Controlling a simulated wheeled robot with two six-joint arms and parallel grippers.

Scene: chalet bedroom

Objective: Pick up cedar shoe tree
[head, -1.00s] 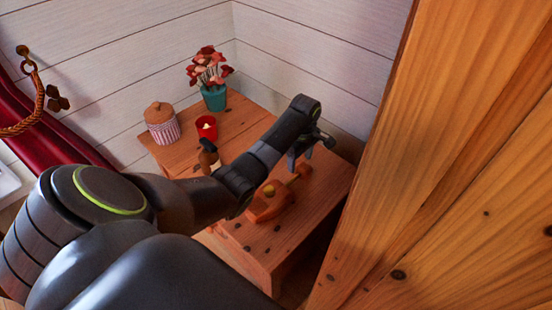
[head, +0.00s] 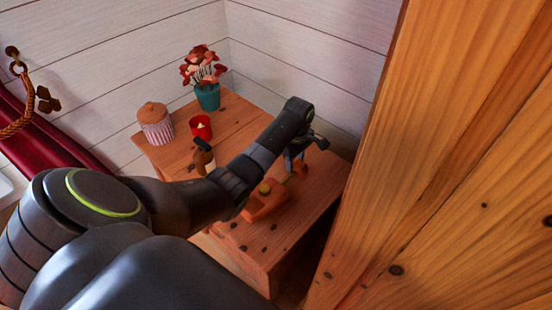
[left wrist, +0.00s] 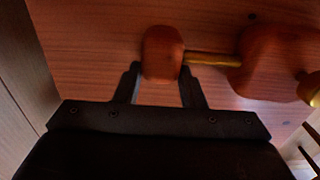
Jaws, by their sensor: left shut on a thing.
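The cedar shoe tree is an orange-brown wooden piece with a brass rod between its two parts. In the head view its larger part (head: 264,204) shows just beyond my left forearm, over the wooden table. In the left wrist view its small end block (left wrist: 163,53) is between the fingertips, and its larger part (left wrist: 275,62) lies to the right. My left gripper (head: 297,162) is shut on the small end block; it also shows in the left wrist view (left wrist: 160,80). Part of the shoe tree is hidden by my arm. My right gripper is not in view.
A tall wooden panel (head: 450,170) closes off the right side. White plank walls (head: 300,60) stand behind.

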